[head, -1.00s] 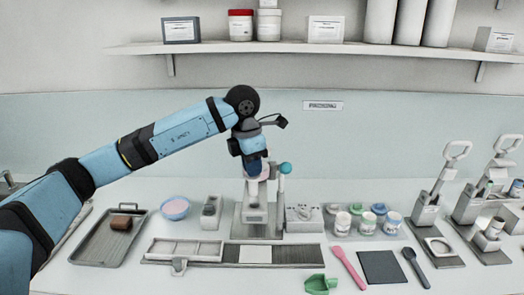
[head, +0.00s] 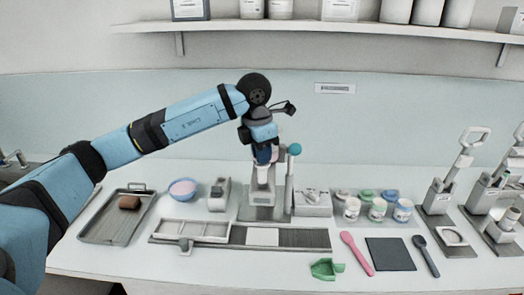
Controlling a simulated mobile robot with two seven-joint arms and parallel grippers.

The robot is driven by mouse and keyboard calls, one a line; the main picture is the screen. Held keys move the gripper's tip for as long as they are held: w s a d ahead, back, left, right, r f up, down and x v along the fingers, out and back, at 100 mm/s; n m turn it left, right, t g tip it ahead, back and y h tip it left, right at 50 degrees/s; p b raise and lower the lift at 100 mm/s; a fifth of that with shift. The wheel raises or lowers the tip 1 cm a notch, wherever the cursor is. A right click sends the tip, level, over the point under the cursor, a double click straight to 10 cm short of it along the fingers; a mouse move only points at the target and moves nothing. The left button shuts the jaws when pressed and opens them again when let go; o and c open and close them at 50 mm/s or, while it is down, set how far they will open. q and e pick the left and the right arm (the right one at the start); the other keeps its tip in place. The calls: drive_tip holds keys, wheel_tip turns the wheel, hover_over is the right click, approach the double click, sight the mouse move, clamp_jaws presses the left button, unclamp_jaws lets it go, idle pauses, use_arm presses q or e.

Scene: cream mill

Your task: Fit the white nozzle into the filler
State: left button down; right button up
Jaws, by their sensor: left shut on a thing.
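The filler (head: 290,178) stands at mid-counter, a grey upright with a teal knob on a flat metal base. My left gripper (head: 264,155) reaches in from the left, points down and is shut over the filler. A white piece (head: 263,174) shows just below the fingertips, in front of the upright. It appears to be the white nozzle in my grip, but the fingers hide its top. I cannot tell whether it is seated in the filler or only above it. My right gripper is out of view.
A grey rail (head: 289,239) with a white plate lies in front of the filler. A grey block (head: 312,203) and several small cups stand to its right. A green piece (head: 326,269) lies in front.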

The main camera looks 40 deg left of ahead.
sight(262, 174)
use_arm(q)
drive_tip(key=shift+f+b, duration=1.4)
drive_tip(key=shift+f, duration=0.85)
drive_tip(key=shift+f+b, duration=0.7)
drive_tip(key=shift+f, duration=0.35)
drive_tip(key=c, duration=1.1)
unclamp_jaws()
drive_tip(key=shift+r, duration=0.1)
drive_tip(key=shift+r+p, duration=1.7)
drive_tip(key=shift+r, duration=1.3)
drive_tip(key=shift+f, duration=0.1)
